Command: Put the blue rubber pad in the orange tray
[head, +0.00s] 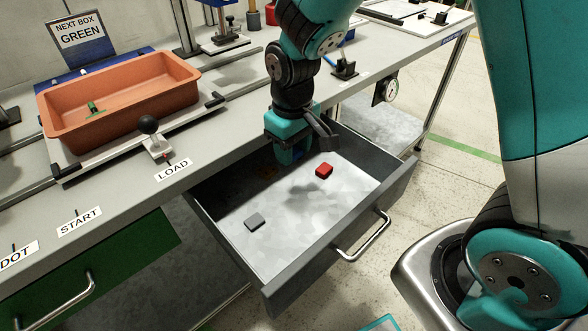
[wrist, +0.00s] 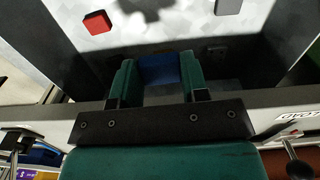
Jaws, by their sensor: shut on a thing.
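The blue rubber pad (wrist: 159,70) is between the two green fingers of my gripper (wrist: 158,80) in the wrist view. My gripper is shut on it. In the head view my gripper (head: 288,152) reaches down into the back of the open drawer, and the pad is hard to make out there. The orange tray (head: 125,107) stands on the bench at the left, apart from my gripper. A small green piece (head: 93,107) lies in the tray.
The open grey drawer (head: 330,245) holds a red pad (head: 324,170) and a grey pad (head: 254,221). A lever with a black knob (head: 150,128) stands on the bench in front of the tray. A sign (head: 80,30) reads "NEXT BOX GREEN".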

